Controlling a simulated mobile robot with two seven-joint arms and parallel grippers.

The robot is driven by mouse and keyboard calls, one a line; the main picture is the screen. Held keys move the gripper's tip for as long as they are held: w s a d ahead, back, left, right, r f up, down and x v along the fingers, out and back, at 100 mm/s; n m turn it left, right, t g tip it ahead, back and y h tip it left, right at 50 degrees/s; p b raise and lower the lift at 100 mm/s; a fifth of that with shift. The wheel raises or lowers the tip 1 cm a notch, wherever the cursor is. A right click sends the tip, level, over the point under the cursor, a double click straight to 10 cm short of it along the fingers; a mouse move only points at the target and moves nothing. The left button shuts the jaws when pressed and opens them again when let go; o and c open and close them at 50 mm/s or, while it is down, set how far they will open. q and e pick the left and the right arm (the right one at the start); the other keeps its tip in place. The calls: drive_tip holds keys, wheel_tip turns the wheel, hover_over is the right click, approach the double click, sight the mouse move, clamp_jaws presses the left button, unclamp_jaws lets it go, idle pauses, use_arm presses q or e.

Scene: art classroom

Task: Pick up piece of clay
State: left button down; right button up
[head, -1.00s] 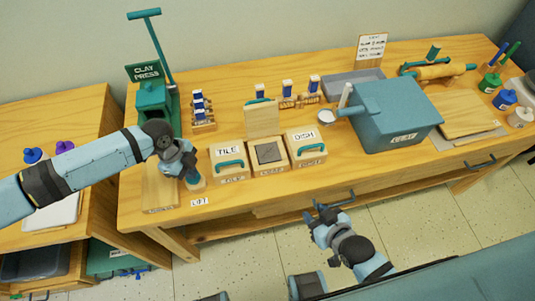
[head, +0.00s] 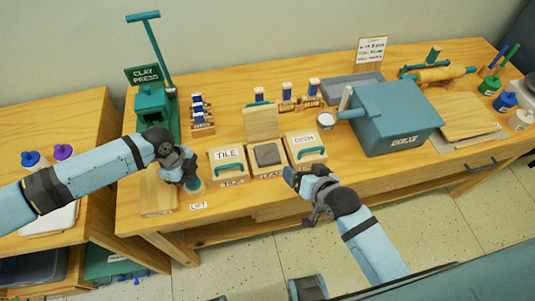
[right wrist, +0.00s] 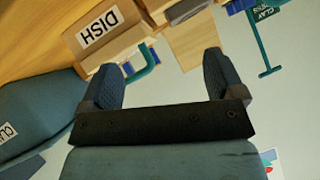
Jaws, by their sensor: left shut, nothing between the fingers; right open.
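The piece of clay (head: 268,154) is a flat grey square slab in the open middle wooden box (head: 267,173), between the TILE box (head: 228,155) and the DISH box (head: 306,143). A grey slab also shows at the top edge of the right wrist view (right wrist: 187,11). My right gripper (head: 298,179) is open and empty, in front of the DISH box and apart from the clay. Its two fingers (right wrist: 160,72) stand wide apart in the right wrist view. My left gripper (head: 193,185) is shut and empty over a wooden block near the LIFT label, left of the TILE box.
The middle box's lid (head: 261,123) stands upright behind the clay. The TILE and DISH lids have teal handles. A large teal box (head: 403,118) stands to the right, and the clay press (head: 152,103) at the back left. The floor before the table is clear.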

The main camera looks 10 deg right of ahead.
drive_tip(key=w+a+r+m, duration=0.1)
drive_tip(key=w+r+m, duration=0.3)
drive_tip(key=w+r, duration=0.3)
drive_tip(key=m+g, duration=0.6)
drive_tip(key=m, duration=0.1)
hover_over(268, 153)
drive_tip(key=shift+s+d+f+h, duration=0.1)
drive_tip(key=shift+f+h, duration=0.05)
drive_tip(key=shift+f, duration=0.35)
drive_tip(key=shift+s+d+f+h, duration=0.1)
drive_tip(key=shift+f+h, duration=0.05)
drive_tip(key=shift+f, duration=0.35)
drive_tip(key=f+m+g, duration=0.1)
drive_tip(key=f, duration=0.2)
drive_tip(key=f+m+g+h, duration=0.1)
drive_tip(key=f+m+g, duration=0.1)
drive_tip(key=f, duration=0.1)
drive_tip(key=f+m+g+h, duration=0.1)
drive_tip(key=f+m+g, duration=0.1)
drive_tip(key=f, duration=0.1)
drive_tip(key=shift+w+a, duration=0.2)
drive_tip(key=shift+a, duration=0.1)
drive_tip(key=c, duration=0.8)
